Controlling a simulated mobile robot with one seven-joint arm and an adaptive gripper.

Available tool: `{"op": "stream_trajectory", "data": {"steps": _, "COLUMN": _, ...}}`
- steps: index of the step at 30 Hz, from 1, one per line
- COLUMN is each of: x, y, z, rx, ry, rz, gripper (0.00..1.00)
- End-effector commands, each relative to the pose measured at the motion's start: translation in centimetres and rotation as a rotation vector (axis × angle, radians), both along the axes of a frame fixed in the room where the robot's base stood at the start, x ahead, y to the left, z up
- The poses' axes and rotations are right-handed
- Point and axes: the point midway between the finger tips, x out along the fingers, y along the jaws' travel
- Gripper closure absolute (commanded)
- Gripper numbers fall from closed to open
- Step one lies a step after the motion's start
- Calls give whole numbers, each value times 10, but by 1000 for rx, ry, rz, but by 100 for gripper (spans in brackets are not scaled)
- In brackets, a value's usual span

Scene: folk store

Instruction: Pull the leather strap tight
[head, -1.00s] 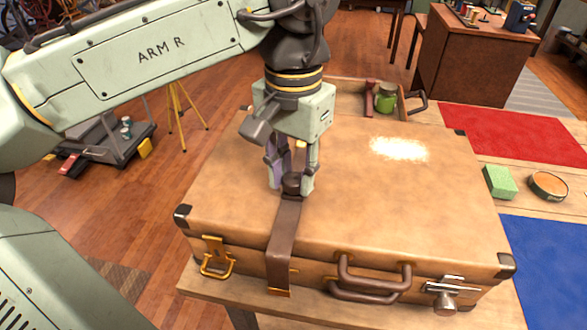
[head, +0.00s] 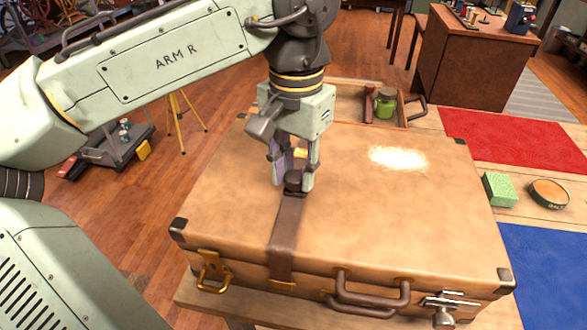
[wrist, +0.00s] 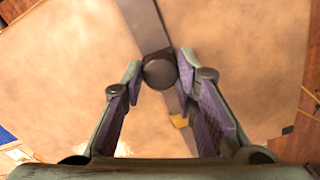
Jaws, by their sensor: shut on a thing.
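A tan suitcase (head: 390,200) lies flat and closed on a wooden bench. A dark brown leather strap (head: 286,235) runs over its lid and down its front, with a brass-coloured end low on the front. My gripper (head: 294,181) is over the left-middle of the lid, pointing down, shut on a dark round knob on the strap. In the wrist view, the knob (wrist: 160,72) sits between the fingertips, and the strap (wrist: 143,25) runs past it above and below. A yellow piece (wrist: 179,121) shows on the strap between the fingers. The fingers partly hide the strap behind the knob.
The suitcase has a brass latch (head: 212,272) at left, a brown handle (head: 370,290) and a steel latch (head: 442,303) at right. A green block (head: 500,189) and a round tin (head: 549,193) stand to the right. A tray with a green jar (head: 385,104) is behind.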

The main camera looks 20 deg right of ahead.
Motion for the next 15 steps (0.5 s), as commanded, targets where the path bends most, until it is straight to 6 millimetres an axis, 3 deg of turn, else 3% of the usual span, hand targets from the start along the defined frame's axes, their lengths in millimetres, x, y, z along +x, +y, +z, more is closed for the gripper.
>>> {"op": "stream_trajectory", "data": {"steps": 8, "x": 5, "y": -3, "z": 0, "rx": -8, "ry": -9, "rz": 8, "gripper": 100}}
{"op": "stream_trajectory", "data": {"steps": 9, "x": 5, "y": -3, "z": 0, "rx": -10, "ry": -9, "rz": 9, "gripper": 70}}
{"op": "stream_trajectory", "data": {"steps": 15, "x": 4, "y": -2, "z": -1, "rx": -7, "ry": -7, "rz": 7, "gripper": 57}}
